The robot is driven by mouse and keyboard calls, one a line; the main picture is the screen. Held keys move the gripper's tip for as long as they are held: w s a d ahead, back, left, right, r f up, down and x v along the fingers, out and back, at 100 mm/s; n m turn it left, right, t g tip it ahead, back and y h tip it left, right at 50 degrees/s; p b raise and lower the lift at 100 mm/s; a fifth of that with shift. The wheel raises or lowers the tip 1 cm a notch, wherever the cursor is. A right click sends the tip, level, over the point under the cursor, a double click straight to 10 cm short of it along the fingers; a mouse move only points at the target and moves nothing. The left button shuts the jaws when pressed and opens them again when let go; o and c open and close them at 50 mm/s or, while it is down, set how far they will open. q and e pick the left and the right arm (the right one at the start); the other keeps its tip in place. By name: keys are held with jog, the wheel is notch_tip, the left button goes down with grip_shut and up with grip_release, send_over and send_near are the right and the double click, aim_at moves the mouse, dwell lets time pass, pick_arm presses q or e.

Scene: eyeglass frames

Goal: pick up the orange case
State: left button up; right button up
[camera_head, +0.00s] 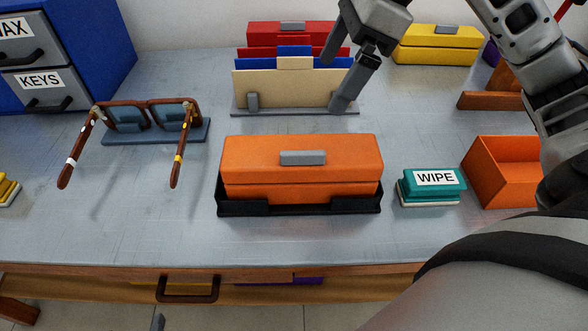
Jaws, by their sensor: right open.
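The orange case (245,160) sits closed in a shallow black tray (300,208) near the middle of the table. It has a grey tab (303,158) on its upper front. My right gripper (340,75) is open and empty, behind and above the case, in front of the file holder at the back. It is apart from the case. My left gripper does not show clearly; only a small grey tip appears at the bottom edge.
Eyeglasses (147,103) rest on a blue-grey stand to the left. A teal WIPE block (433,187) and an open orange box (500,172) stand right of the case. A file holder (293,88) is behind it. Table (130,235) front left is clear.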

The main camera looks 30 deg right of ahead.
send_over(298, 146)
jog(key=s+d, duration=0.1)
notch_tip(298, 146, down, 8)
jog(key=shift+s+d+f+b, duration=0.1)
jog(key=shift+d+f+b, duration=0.1)
jog(key=shift+b, duration=0.1)
jog(key=x, duration=0.4)
jog(key=shift+s+a+f, duration=0.15)
jog(key=shift+f, duration=0.2)
jog(key=shift+a+f, duration=0.15)
jog(key=shift+f, duration=0.3)
jog(key=c, duration=1.6)
jog(key=shift+o, duration=0.2)
jog(key=shift+r, duration=0.2)
